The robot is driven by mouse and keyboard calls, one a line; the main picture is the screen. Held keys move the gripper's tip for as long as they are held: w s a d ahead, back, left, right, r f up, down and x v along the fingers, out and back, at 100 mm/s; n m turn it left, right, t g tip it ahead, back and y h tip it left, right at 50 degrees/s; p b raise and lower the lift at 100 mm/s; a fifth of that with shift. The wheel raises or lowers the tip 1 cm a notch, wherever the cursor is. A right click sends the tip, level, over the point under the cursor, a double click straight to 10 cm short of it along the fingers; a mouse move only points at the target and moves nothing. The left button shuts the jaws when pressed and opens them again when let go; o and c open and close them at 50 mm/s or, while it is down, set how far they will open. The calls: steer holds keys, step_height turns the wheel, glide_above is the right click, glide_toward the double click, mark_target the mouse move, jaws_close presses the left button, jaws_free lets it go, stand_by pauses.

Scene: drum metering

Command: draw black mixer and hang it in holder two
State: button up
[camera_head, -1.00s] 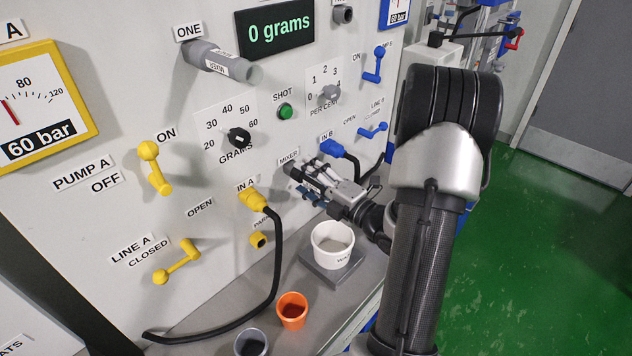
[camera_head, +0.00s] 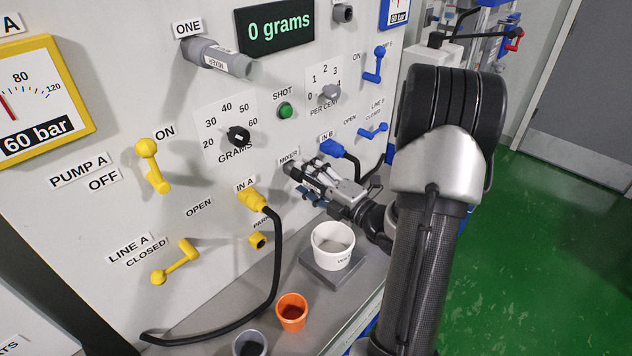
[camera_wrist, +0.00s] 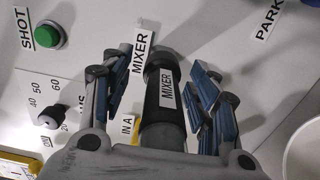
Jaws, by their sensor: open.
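The black mixer (camera_wrist: 163,95), a dark cylinder with a white MIXER label, sits at the panel by the MIXER sign in the wrist view. Its lower body looks grey. My gripper (camera_wrist: 163,80) is open, with blue-padded fingers on either side of the mixer, apparently not closed on it. In the head view my gripper (camera_head: 314,184) is at the panel below the MIXER sign, hiding most of the mixer. An empty grey socket (camera_head: 343,13) is at the top of the panel; its sign is cut off, so I cannot read it as two.
A grey mixer (camera_head: 218,60) sticks out under sign ONE. A white cup (camera_head: 333,237) stands on a grey scale plate below my gripper. An orange cup (camera_head: 292,306) and a grey cup (camera_head: 250,344) stand nearby. A black hose (camera_head: 278,262) hangs from yellow IN A.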

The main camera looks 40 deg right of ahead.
mark_target(326, 190)
steer(key=shift+w+a, duration=0.15)
steer(key=shift+w, duration=0.05)
steer(key=shift+c, duration=0.6)
jaws_close()
steer(key=shift+s+f+b, duration=0.3)
steer(key=shift+b, duration=0.1)
steer(key=shift+s, duration=0.15)
steer(key=shift+s+b, duration=0.35)
steer(key=shift+s, duration=0.5)
steer(key=shift+s+d+b, duration=0.15)
steer(key=shift+s, duration=0.55)
steer(key=shift+s+d+b, duration=0.15)
steer(key=shift+s, duration=0.55)
steer(key=shift+s, duration=0.15)
